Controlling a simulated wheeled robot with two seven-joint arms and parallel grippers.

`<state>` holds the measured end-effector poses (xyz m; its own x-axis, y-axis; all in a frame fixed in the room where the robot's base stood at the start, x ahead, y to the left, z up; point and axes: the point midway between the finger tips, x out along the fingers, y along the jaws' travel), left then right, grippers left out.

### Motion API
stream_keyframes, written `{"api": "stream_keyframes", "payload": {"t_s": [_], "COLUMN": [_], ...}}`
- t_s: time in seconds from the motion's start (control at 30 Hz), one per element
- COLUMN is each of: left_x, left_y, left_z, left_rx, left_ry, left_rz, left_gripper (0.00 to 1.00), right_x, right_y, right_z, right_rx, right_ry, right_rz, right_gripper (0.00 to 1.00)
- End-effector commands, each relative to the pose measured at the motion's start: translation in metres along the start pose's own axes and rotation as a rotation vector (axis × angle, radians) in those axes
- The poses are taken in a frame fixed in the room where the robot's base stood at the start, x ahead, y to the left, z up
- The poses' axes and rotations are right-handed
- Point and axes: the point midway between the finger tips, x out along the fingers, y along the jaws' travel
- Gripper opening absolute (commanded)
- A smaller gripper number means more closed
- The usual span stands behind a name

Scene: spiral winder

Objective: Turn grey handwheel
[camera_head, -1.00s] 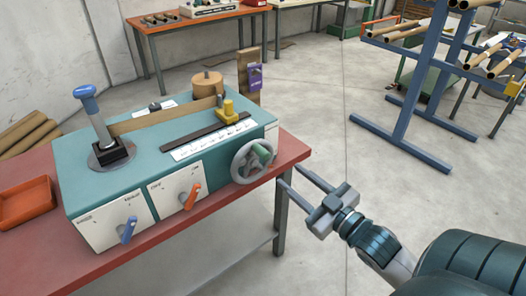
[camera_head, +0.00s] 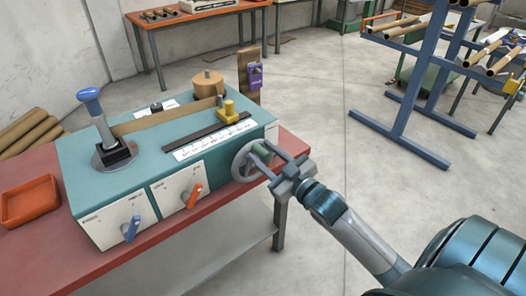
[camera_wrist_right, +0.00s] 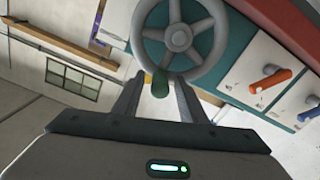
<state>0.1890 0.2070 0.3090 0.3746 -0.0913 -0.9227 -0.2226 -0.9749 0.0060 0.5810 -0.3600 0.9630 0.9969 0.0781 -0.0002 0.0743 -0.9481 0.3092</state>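The grey handwheel (camera_head: 241,167) is on the right end of the teal winder's front face. It is a spoked wheel with a green handle knob (camera_head: 262,151) on its rim. In the right wrist view the handwheel (camera_wrist_right: 206,22) fills the top middle, with the green handle (camera_wrist_right: 160,84) pointing toward the camera. My right gripper (camera_head: 264,163) is at the wheel. Its fingers are open on either side of the green handle, and the right wrist view (camera_wrist_right: 157,84) shows small gaps beside it. My left gripper is in no view.
The winder (camera_head: 130,176) stands on a red-topped table (camera_head: 150,262). An orange lever (camera_head: 193,196) and a blue lever (camera_head: 131,229) are left of the wheel. An orange tray (camera_head: 30,202) lies at the far left. The floor right of the table is clear up to a blue rack (camera_head: 405,120).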

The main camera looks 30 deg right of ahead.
Motion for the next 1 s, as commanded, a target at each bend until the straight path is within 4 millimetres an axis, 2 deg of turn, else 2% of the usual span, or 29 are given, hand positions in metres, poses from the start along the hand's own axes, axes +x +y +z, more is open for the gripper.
{"api": "stream_keyframes", "payload": {"t_s": [0.13,0.37,0.4,0.53,0.57,0.83,1.0], "left_x": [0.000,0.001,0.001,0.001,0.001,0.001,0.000], "left_y": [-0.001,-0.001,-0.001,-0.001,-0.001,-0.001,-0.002], "left_z": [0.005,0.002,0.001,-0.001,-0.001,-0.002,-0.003], "left_rx": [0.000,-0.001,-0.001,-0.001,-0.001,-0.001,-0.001], "left_ry": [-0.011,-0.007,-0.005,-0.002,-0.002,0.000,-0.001], "left_rz": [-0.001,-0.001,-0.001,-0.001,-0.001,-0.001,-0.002], "left_gripper": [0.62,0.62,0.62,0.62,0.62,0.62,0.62], "right_x": [0.004,0.005,0.005,0.004,0.004,0.007,0.017], "right_y": [0.000,0.000,0.000,0.000,0.000,0.000,0.001], "right_z": [0.000,0.000,0.000,0.000,0.000,0.000,0.000], "right_rx": [0.000,0.000,0.000,0.000,0.000,0.007,0.037], "right_ry": [0.000,0.000,0.000,0.000,0.000,0.000,-0.001], "right_rz": [0.000,0.000,0.000,0.000,0.000,-0.001,-0.001], "right_gripper": [0.38,0.38,0.36,0.05,0.00,0.00,0.00]}}
